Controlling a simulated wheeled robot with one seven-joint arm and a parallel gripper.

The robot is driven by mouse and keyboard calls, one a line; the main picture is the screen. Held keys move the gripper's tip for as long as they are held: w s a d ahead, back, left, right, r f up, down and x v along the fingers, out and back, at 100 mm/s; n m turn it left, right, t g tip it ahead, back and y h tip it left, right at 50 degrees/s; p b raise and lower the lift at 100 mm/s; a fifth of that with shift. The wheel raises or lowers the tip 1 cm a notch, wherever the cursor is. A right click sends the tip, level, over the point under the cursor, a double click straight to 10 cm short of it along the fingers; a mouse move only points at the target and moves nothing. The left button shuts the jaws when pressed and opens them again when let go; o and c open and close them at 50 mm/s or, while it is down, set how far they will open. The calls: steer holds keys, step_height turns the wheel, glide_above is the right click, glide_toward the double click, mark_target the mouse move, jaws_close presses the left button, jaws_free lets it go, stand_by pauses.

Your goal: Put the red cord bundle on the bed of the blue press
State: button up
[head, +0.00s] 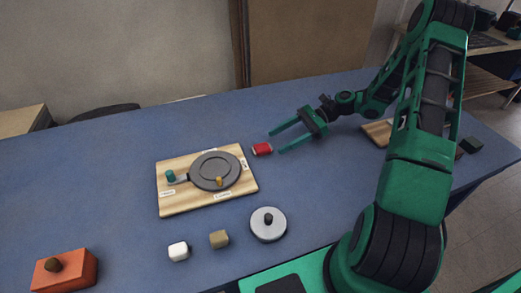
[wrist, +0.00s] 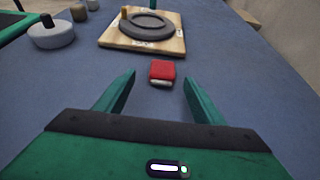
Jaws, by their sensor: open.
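The small red cord bundle (head: 262,149), with a pale edge, lies on the blue table beside the right edge of a wooden board. It also shows in the wrist view (wrist: 162,69). My gripper (head: 276,142) is open and empty, low over the table just right of the bundle. In the wrist view the bundle is ahead of and roughly between the two green fingertips, not gripped. I cannot make out a blue press for certain. A second wooden board (head: 378,133) at the right is partly hidden behind my arm.
The wooden board (head: 168,205) bears a grey round plate (head: 215,168) and a teal knob (head: 170,176). In front are a silver disc (head: 268,229), a white block (head: 179,251) and a tan block (head: 219,239). An orange block (head: 70,272) stands front left. The table's back left is clear.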

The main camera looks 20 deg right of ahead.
mark_target(266, 146)
steer(key=shift+w+x, duration=0.15)
steer(key=shift+x, duration=1.25)
steer(key=shift+w+x, duration=0.15)
steer(key=shift+x, duration=1.25)
steer(key=c, duration=1.2)
steer(key=shift+r, duration=0.1)
steer(key=shift+c, duration=0.2)
